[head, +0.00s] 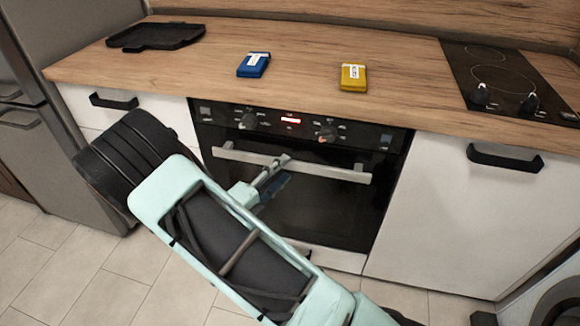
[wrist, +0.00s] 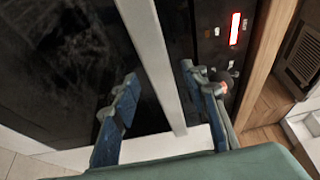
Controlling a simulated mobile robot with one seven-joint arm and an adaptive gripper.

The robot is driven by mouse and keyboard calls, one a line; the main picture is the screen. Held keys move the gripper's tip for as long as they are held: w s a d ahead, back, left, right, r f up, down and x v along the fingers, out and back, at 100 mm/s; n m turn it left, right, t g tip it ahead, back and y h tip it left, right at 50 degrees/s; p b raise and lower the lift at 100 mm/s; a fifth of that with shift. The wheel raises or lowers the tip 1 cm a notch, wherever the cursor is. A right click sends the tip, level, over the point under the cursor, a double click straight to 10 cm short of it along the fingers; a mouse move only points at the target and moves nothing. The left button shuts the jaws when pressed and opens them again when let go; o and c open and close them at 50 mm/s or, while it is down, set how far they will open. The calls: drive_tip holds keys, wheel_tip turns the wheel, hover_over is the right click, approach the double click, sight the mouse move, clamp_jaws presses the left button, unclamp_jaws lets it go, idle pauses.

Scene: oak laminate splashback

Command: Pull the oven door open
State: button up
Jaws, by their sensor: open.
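The oven door (head: 325,208) is dark glass and closed, set below the counter. Its silver bar handle (head: 330,171) runs across the top of the door. My gripper (head: 276,172) is in front of the handle, left of its middle. In the wrist view my gripper (wrist: 160,78) is open, with one blue finger on each side of the handle bar (wrist: 154,62). The bar passes between the fingers without being clamped. Whether either finger touches it is not clear. The oven door also shows in the wrist view (wrist: 65,60).
The control panel (head: 290,127) with knobs and a red display is just above the handle. White cabinets (head: 466,215) flank the oven. A blue box (head: 253,66), a yellow box (head: 353,78), a black tray (head: 155,37) and a hob (head: 505,75) are on the wooden counter.

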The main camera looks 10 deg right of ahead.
sight(288, 166)
drive_tip(key=shift+b+x, duration=0.3)
drive_tip(key=shift+x, duration=1.75)
drive_tip(key=shift+c, duration=0.7)
clamp_jaws()
